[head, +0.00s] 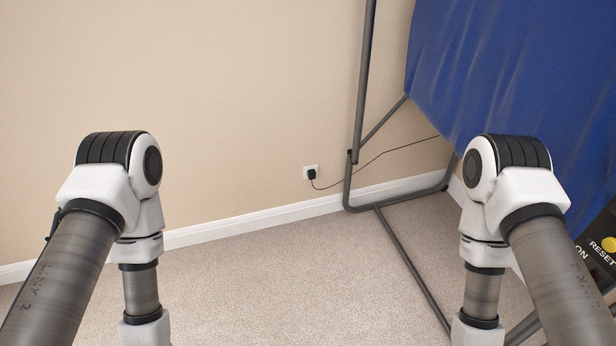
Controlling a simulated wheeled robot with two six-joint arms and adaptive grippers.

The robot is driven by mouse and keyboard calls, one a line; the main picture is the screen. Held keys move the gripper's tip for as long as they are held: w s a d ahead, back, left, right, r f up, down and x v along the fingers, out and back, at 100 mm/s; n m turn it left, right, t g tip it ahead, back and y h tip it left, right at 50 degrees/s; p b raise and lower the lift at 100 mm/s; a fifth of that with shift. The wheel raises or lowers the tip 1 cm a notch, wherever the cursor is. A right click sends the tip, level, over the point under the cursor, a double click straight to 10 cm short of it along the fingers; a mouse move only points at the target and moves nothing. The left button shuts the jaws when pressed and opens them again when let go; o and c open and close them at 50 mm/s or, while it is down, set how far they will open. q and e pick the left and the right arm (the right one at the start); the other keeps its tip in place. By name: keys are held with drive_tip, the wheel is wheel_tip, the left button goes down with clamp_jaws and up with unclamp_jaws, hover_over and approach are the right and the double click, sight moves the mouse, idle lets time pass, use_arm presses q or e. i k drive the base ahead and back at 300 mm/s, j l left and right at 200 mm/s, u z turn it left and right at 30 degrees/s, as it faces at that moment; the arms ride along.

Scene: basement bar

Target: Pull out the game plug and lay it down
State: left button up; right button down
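The game plug (311,174) is black and sits in a small white wall socket (315,169) low on the beige wall, above the skirting board. A thin black cable (385,153) runs from the plug up to the right, past the metal frame and behind the blue cloth. Both of my arms reach in from the lower corners and bend downward, and both stay apart from the plug. My grippers lie below the picture's bottom edge and are hidden.
A grey tubular metal frame (363,82) stands just right of the socket, its foot bars (410,265) crossing the carpet. A blue cloth (500,70) hangs at the right. A black panel (600,246) with RESET and ON labels is at the right edge. Carpet (290,285) between my arms is clear.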

sight(311, 175)
drive_tip(key=i+z, duration=0.25)
drive_tip(key=i, duration=0.25)
drive_tip(key=i+j+z, duration=0.3)
drive_tip(key=i, duration=0.15)
drive_tip(key=i+j+z, duration=0.25)
drive_tip(key=i, duration=0.25)
drive_tip(key=i+j+z, duration=0.25)
drive_tip(key=i, duration=0.2)
